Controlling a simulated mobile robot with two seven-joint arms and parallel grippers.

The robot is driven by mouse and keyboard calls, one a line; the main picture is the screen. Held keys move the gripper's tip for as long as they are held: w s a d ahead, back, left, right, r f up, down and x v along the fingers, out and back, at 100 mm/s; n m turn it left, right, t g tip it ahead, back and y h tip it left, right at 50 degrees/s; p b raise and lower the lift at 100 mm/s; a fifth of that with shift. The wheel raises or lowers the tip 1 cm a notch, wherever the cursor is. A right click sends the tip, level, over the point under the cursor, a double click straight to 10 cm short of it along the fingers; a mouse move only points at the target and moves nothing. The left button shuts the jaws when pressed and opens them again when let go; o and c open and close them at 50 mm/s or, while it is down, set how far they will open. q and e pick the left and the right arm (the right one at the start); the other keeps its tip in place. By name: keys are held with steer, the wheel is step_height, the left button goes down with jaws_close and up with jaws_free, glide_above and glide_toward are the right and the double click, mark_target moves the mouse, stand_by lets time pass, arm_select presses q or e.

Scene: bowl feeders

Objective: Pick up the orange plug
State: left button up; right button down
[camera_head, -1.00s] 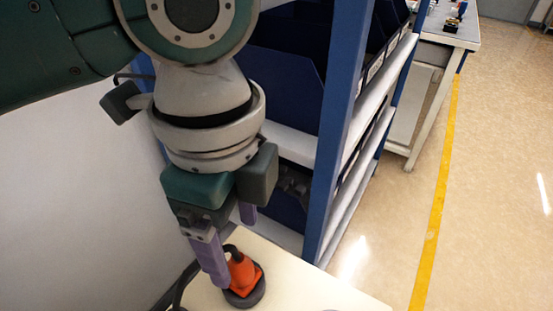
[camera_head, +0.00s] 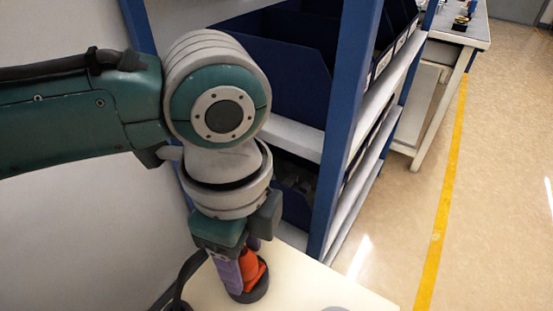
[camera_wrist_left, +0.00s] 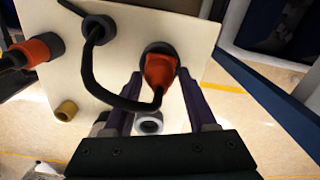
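The orange plug (camera_head: 254,270) sits in a dark round socket (camera_head: 250,293) on a cream board (camera_head: 312,290). The plug also shows in the left wrist view (camera_wrist_left: 160,71), with a black cable (camera_wrist_left: 112,98) looping from it to a black grommet. My left gripper (camera_head: 243,272) is low over the board, with one purple finger in front of the plug, partly hiding it. In the left wrist view the gripper (camera_wrist_left: 163,82) is open, its fingers on either side of the plug, with gaps visible. My right gripper is not in view.
A second orange connector (camera_wrist_left: 38,49) is at the board's left in the wrist view. A tan ring (camera_wrist_left: 66,111) and a grey ring (camera_wrist_left: 149,122) are also on the board. A blue shelf (camera_head: 345,130) stands close behind. Open floor (camera_head: 500,200) lies to the right.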

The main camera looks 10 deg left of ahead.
arm_select(q)
jaws_close()
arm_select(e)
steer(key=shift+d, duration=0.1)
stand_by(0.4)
